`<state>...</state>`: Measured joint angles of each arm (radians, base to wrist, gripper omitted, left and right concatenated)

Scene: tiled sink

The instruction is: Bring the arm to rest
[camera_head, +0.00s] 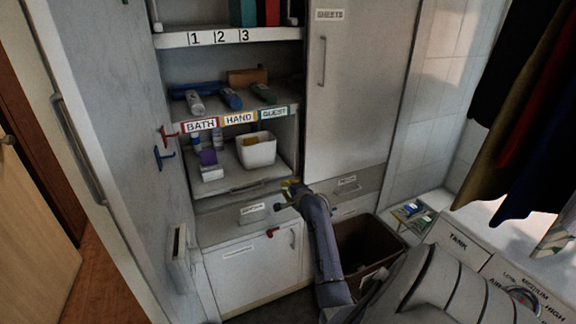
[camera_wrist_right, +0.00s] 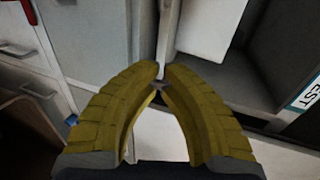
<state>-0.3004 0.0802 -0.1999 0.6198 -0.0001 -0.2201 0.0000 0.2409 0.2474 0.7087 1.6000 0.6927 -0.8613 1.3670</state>
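My right gripper (camera_head: 290,187) has yellow fingers and is at the end of my dark arm, in front of the lower edge of the open shelves. In the right wrist view, the two yellow fingers of this gripper (camera_wrist_right: 161,78) curve together and their tips meet or nearly meet. I see nothing held between them. A pale vertical edge shows just beyond the tips. My left gripper is not in view.
A white bin (camera_head: 257,151) stands on the lower shelf near my gripper. Labelled shelves hold bottles and rolled items. A brown open bin (camera_head: 366,246) is below my arm. A tall cabinet door (camera_head: 355,90) is behind, and clothes (camera_head: 535,110) hang at right.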

